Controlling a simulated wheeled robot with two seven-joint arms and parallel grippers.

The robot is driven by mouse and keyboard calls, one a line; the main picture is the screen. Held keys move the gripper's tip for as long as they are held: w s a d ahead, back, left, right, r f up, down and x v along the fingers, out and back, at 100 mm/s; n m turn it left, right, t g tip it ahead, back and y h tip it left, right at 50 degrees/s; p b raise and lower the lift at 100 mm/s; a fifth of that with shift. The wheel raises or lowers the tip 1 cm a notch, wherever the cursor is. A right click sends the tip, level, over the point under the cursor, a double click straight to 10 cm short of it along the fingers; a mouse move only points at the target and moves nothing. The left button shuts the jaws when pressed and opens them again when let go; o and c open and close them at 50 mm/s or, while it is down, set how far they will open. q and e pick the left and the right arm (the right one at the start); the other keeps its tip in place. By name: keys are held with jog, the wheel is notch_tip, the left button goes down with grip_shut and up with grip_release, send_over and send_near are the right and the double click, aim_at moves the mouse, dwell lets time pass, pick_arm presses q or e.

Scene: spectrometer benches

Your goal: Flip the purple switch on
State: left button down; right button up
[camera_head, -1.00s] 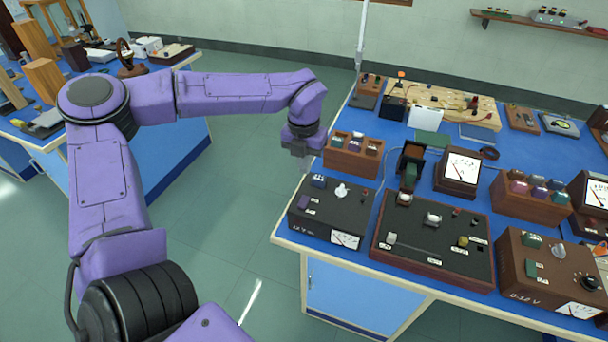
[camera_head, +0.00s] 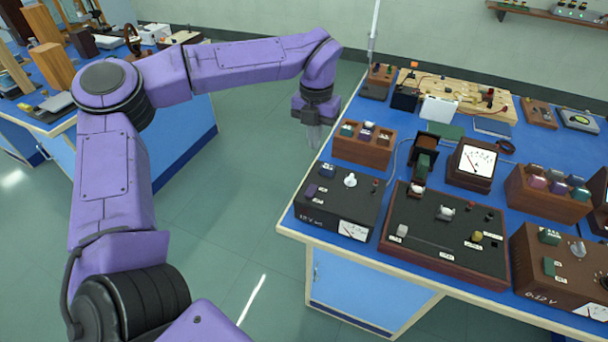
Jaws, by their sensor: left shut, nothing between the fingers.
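A small dark purple switch (camera_head: 311,190) sits on the left part of the black power supply box (camera_head: 336,208), which stands at the bench's front left corner. Whether its rocker is up or down is too small to tell. My left gripper (camera_head: 314,145) points down with its fingers shut and empty. In the picture it is above the black box and just left of a wooden box of coloured pieces (camera_head: 362,150), apart from the switch. My right gripper is out of view.
Floor is free left of the bench (camera_head: 300,226).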

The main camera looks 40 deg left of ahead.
pick_arm(q)
jog(key=p, duration=0.4)
send_near(314, 186)
notch_tip(314, 186, down, 6)
jog(key=shift+s, duration=0.1)
jog(key=shift+f, duration=0.4)
